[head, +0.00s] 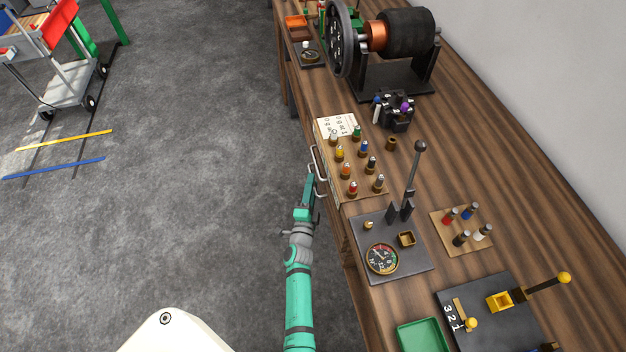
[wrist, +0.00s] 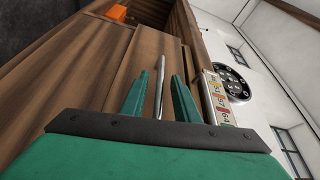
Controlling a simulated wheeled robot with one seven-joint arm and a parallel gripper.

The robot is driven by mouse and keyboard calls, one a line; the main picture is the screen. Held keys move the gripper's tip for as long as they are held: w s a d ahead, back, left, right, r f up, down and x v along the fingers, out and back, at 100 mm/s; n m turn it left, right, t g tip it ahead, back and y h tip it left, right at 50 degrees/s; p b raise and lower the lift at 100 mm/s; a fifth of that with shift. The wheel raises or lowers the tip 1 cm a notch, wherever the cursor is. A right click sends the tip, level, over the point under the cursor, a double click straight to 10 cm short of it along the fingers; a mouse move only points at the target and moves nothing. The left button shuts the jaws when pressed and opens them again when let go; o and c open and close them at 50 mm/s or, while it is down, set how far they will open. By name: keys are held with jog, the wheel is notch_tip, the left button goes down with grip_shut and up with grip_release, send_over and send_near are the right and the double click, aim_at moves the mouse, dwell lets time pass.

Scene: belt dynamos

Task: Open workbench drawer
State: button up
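The wooden workbench (head: 470,170) runs down the right side of the head view. A metal bar handle (head: 316,168) stands out from its left side, below the board with the colored pegs. The handle also shows in the wrist view (wrist: 160,85), against a wooden front (wrist: 148,60). My gripper (head: 308,186) is at the handle, at the bench's side. In the wrist view its two green fingers (wrist: 160,97) stand apart, one on each side of the handle, with gaps visible. I cannot tell how far the drawer is out.
A lever plate with a dial (head: 382,258), a peg board (head: 462,231) and a green tray (head: 422,336) lie on the bench. A dynamo (head: 402,34) stands at the far end. A cart (head: 67,85) is at upper left.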

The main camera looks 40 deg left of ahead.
jog(key=shift+x, duration=1.1)
jog(key=shift+c, duration=0.7)
grip_shut()
